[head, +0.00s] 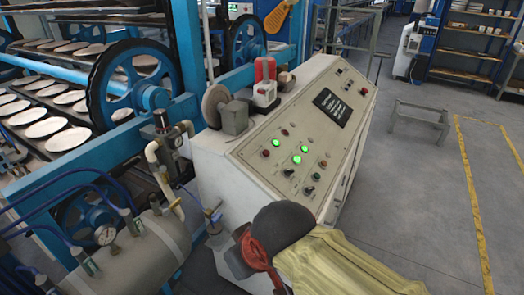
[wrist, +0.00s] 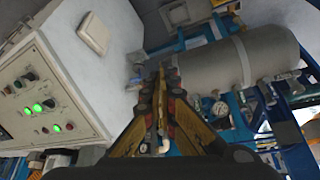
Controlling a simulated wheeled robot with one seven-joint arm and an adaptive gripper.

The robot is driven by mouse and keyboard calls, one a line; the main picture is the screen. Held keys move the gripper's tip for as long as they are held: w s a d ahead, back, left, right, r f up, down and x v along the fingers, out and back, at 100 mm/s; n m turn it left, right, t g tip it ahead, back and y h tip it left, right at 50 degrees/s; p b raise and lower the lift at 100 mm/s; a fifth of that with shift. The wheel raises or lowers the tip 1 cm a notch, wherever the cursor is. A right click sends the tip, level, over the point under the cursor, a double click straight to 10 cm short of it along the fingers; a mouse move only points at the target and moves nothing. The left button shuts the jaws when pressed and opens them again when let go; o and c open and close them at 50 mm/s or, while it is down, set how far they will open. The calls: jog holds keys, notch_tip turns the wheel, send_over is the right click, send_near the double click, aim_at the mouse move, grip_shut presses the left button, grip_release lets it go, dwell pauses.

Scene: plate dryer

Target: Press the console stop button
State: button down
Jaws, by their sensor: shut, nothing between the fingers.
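The console (head: 236,166) has a sloped control panel facing up and right in the head view. The panel carries lit green lamps (head: 297,159), dark knobs and small red buttons (head: 266,153). Another red button (head: 363,90) sits at the panel's far upper right. I cannot read any label, so I cannot tell which one is stop. In the wrist view the panel's green lamps (wrist: 37,108) show at the left. My gripper (wrist: 168,72) is shut and empty, beside the console's pale side wall and apart from the panel's buttons. I cannot make it out in the head view.
A grey tank (head: 150,250) with gauges and pipes stands left of the console. A blue machine with plate racks (head: 100,150) fills the left. Open floor (head: 420,190) lies right.

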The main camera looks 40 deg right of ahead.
aim_at(266, 153)
jog(key=w+d+r+t+h+p, duration=0.2)
jog(key=w+d+r+p, duration=0.3)
jog(key=w+d, duration=0.5)
jog(key=w+d+r+t+h+p, duration=0.1)
jog(key=w+d+r+h+p, duration=0.1)
jog(key=w+d+r+p, duration=0.55)
jog(key=w+d+f+t+p, duration=0.2)
jog(key=w+d+p, duration=0.3)
jog(key=d, duration=0.5)
jog(key=w+d+f+n+t+p, duration=0.1)
jog(key=w+d+f+t+p, duration=0.1)
jog(key=w+d+f+p, duration=0.3)
jog(key=d, duration=0.4)
jog(key=shift+d+n+t+y, duration=0.3)
jog(key=shift+d+t+y, duration=0.05)
jog(key=shift+t+y, duration=0.05)
jog(key=shift+w+f, duration=0.1)
jog(key=w+f+b, duration=0.1)
jog(key=f+b, duration=0.1)
jog(key=w+a+f+b, duration=0.1)
jog(key=f+b, duration=0.1)
jog(key=f, duration=0.1)
jog(key=w+f+b, duration=0.2)
jog(key=shift+a+f, duration=0.15)
jog(key=shift+a, duration=0.2)
jog(key=shift+w+f+b, duration=0.1)
jog(key=shift+f+b, duration=0.05)
jog(key=shift+b, duration=0.15)
